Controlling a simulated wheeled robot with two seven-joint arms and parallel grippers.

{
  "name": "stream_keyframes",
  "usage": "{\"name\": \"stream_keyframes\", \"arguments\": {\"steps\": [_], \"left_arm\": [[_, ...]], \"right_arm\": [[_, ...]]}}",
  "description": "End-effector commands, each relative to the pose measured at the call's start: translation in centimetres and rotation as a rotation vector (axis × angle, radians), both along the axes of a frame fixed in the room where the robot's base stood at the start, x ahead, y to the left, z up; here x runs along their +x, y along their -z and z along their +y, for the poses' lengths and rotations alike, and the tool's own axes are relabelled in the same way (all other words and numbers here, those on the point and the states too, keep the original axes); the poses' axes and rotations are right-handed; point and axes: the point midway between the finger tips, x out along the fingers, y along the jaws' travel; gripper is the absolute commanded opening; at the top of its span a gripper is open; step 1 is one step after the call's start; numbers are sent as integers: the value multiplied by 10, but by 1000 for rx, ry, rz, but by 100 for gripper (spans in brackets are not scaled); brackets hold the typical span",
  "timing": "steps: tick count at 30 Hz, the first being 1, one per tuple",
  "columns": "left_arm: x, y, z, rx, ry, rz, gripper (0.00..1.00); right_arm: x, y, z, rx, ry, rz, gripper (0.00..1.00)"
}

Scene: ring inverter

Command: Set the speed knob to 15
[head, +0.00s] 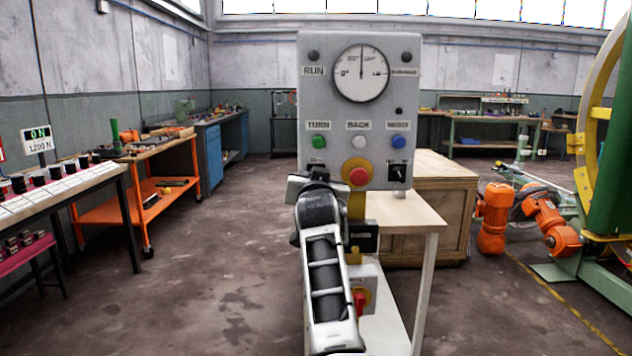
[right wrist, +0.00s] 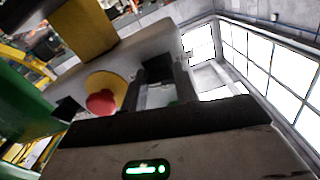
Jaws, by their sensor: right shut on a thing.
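The grey control panel (head: 329,107) stands upright in the middle of the head view. Its round white gauge (head: 372,87) has a needle pointing straight up; its figures are too small to read surely. My right gripper (head: 312,182) is at the panel's lower left, below the green button, and covers what it grips there. In the right wrist view its jaws (right wrist: 160,92) are closed about a small part on the panel, to the right of the red stop button (right wrist: 101,102). The knob's face and setting are hidden. My left gripper is in neither view.
The red stop button (head: 358,175) on a yellow disc sits just right of my gripper, then a black selector switch (head: 397,173). Green (head: 319,142), white (head: 358,141) and blue (head: 398,142) buttons are above. A red-handled switch (head: 359,301) is below.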

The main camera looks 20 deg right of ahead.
Motion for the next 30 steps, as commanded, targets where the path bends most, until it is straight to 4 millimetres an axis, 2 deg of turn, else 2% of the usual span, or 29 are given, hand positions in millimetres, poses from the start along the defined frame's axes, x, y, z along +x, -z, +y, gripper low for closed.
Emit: {"name": "stream_keyframes", "arguments": {"steps": [3, 4, 6, 23, 26, 30], "left_arm": [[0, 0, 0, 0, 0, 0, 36], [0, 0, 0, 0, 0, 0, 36], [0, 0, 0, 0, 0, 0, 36], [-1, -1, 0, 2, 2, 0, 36], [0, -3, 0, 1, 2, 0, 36], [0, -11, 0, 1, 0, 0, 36]], "right_arm": [[0, 0, 1, 4, -1, 0, 6], [0, 0, 1, 4, -1, 0, 32], [0, 0, 1, 4, -1, 0, 51], [0, 0, -1, -41, 0, 11, 51], [0, -1, -2, -148, 1, 41, 51], [-1, -3, -4, -420, 2, 119, 51]]}}
